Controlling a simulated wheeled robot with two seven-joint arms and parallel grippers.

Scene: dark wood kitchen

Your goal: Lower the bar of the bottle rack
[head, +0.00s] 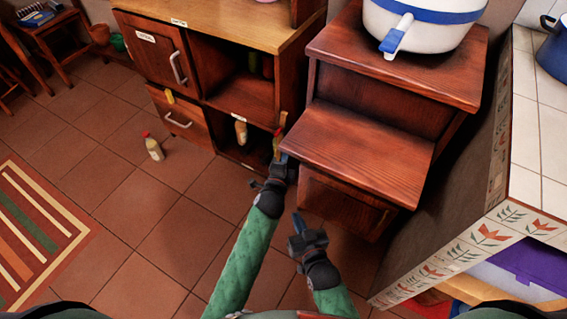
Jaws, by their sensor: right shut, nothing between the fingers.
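The wooden cabinet (262,32) has an open lower compartment with a bottle (241,132) standing at its left, which may be the bottle rack. I cannot make out a bar; one may be hidden by my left arm. A narrow yellowish-green thing with an orange top (279,138) shows at the compartment's right side, just beyond my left gripper (283,160). Whether that gripper touches it, or is open or shut, I cannot tell. My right gripper (298,222) is shut and empty, with blue fingertips, above the floor in front of the stepped wooden unit.
A bottle with a red cap (153,147) stands on the tiled floor. A stepped wooden unit (360,150) with a white pot (420,25) is close on the right, beside a tiled counter (540,130).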

